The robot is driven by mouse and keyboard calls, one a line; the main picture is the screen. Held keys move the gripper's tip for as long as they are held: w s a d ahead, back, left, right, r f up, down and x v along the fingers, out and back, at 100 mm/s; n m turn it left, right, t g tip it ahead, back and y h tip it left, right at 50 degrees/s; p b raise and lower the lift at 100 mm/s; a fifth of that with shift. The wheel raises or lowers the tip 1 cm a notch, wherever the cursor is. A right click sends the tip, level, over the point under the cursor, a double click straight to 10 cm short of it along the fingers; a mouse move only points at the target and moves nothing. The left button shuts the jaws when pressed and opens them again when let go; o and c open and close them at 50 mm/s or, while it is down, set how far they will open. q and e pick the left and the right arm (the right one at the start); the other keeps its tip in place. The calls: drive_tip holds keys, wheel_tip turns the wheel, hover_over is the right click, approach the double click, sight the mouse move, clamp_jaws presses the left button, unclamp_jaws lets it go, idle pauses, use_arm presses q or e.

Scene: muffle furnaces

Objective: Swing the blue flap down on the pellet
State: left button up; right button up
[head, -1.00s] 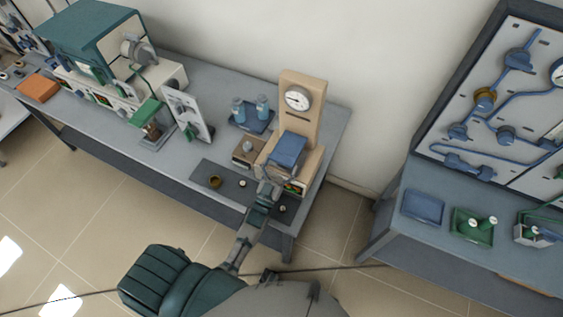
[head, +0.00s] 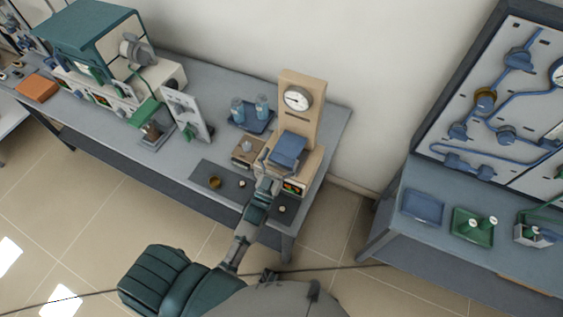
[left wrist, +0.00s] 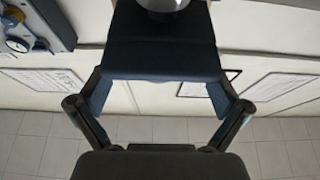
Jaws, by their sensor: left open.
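The blue flap (head: 287,149) is on the beige press-like stand with a round gauge (head: 297,98), and it looks raised and tilted. My left gripper (head: 268,162) is at the flap's near left edge, with its fingers open. In the left wrist view, the flap's dark blue panel (left wrist: 160,58) fills the space ahead of and between the two spread fingers (left wrist: 155,105); I cannot tell whether they touch it. No pellet shows under the flap; that spot is hidden. My right gripper is not in view.
A dark mat (head: 205,172) with a small brass cup (head: 215,182) and small pale pieces lies in front of the stand. A blue tray with bottles (head: 250,112) stands behind left. A wooden box (head: 247,152) is close beside the stand.

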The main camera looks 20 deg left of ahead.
use_arm(q)
wheel_tip(320, 180, up, 5)
drive_tip(key=shift+r, duration=0.2)
drive_tip(key=shift+s+f, duration=0.1)
idle(0.4)
